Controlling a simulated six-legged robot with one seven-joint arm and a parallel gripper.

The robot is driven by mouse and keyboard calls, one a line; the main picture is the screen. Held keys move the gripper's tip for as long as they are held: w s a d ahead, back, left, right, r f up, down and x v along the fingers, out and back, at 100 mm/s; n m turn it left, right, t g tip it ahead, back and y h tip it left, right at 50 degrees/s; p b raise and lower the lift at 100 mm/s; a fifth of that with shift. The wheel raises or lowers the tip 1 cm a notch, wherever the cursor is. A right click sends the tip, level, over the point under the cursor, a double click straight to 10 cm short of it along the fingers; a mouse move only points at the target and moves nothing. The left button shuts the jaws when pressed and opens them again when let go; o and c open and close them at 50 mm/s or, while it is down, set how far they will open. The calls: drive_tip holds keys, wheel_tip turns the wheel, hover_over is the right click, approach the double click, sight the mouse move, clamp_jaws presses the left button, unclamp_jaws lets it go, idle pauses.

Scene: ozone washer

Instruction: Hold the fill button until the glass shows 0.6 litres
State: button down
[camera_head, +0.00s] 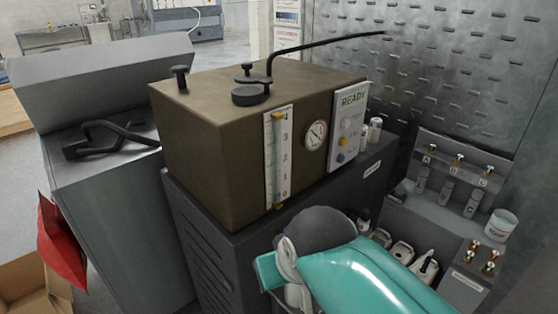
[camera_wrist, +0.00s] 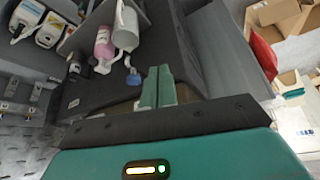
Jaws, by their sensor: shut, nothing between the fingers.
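The brown washer tank (camera_head: 205,130) stands on a dark cabinet. On its front is an upright glass with a scale (camera_head: 278,160) marked 0 to 4, with yellowish fittings at top and bottom; I cannot make out a liquid level. Right of it is a round dial gauge (camera_head: 315,135). The white control panel (camera_head: 348,125) reads READY and carries a grey, a yellow and a blue button (camera_head: 341,157); I cannot read which is the fill button. My gripper (camera_wrist: 157,72) is shut and empty in the wrist view, its two green fingers together. In the head view my arm hides the fingertips.
A pink bottle (camera_wrist: 104,42) and a white bottle (camera_wrist: 126,25) are near the fingers in the wrist view. White canisters (camera_head: 402,251) stand on the floor right of my arm. A grey bench with valves (camera_head: 458,160) and a white tub (camera_head: 501,224) is at right.

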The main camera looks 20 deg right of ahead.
drive_tip(key=w+d+r+t+h, duration=0.1)
drive_tip(key=w+d+t+h, duration=0.2)
drive_tip(key=w+d, duration=0.75)
drive_tip(key=n+t+h, duration=0.3)
drive_tip(key=t+h, duration=0.1)
drive_tip(key=t, duration=0.2)
approach(343, 142)
drive_tip(key=s+d+f, duration=0.1)
drive_tip(key=s+f, duration=0.1)
drive_tip(key=s+d+n+t+h, duration=0.1)
drive_tip(key=d+t, duration=0.1)
drive_tip(key=d, duration=0.5)
drive_tip(key=shift+s+d+n, duration=0.3)
drive_tip(key=shift+w+f, duration=0.1)
drive_tip(key=w+a, duration=0.3)
drive_tip(key=w, duration=0.5)
drive_tip(key=shift+w, duration=0.2)
drive_tip(key=shift+w+a, duration=0.1)
drive_tip(key=shift+w, duration=0.15)
